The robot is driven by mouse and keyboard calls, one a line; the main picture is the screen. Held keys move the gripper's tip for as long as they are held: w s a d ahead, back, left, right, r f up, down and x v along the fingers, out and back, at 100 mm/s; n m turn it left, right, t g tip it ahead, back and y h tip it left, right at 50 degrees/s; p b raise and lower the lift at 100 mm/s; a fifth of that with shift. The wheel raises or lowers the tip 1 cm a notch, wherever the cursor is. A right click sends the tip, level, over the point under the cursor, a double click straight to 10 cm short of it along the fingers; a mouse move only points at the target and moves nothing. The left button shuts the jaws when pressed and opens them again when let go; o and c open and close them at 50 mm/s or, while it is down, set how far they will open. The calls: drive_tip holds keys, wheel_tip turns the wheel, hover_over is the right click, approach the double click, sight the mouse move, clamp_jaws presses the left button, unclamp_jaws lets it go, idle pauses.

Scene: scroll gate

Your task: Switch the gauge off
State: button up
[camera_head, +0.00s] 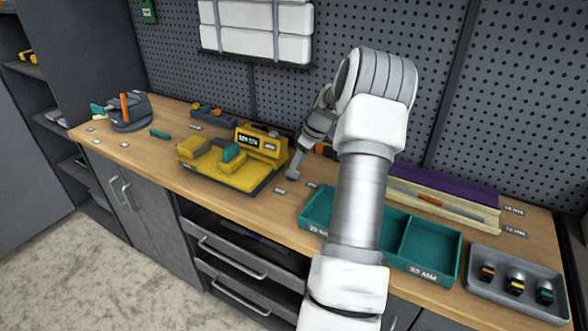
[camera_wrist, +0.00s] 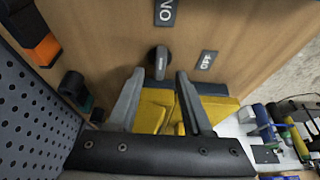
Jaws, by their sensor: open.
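The yellow gauge (camera_head: 232,172) sits on the wooden bench, with a dark display (camera_head: 248,140) showing lit characters. Its yellow body also shows behind my fingers in the wrist view (camera_wrist: 153,112). A small dark knob (camera_wrist: 160,62) with a lighter stripe stands on the bench beside the gauge. An ON label (camera_wrist: 166,12) lies beyond it and an OFF label (camera_wrist: 207,60) to its right. My gripper (camera_wrist: 160,74) is open, its two fingertips on either side of the knob. Contact with the knob cannot be told. In the head view my gripper (camera_head: 296,164) reaches down right of the gauge.
A teal divided tray (camera_head: 432,244) and a grey tray (camera_head: 484,296) with several small items stand on the right. A purple and cream block (camera_head: 450,190) lies behind. A dark holder with an orange part (camera_head: 128,112) is at the far left. A pegboard rises behind the bench.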

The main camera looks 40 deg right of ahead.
drive_tip(key=shift+x, duration=1.45)
drive_tip(key=shift+c, duration=0.3)
clamp_jaws()
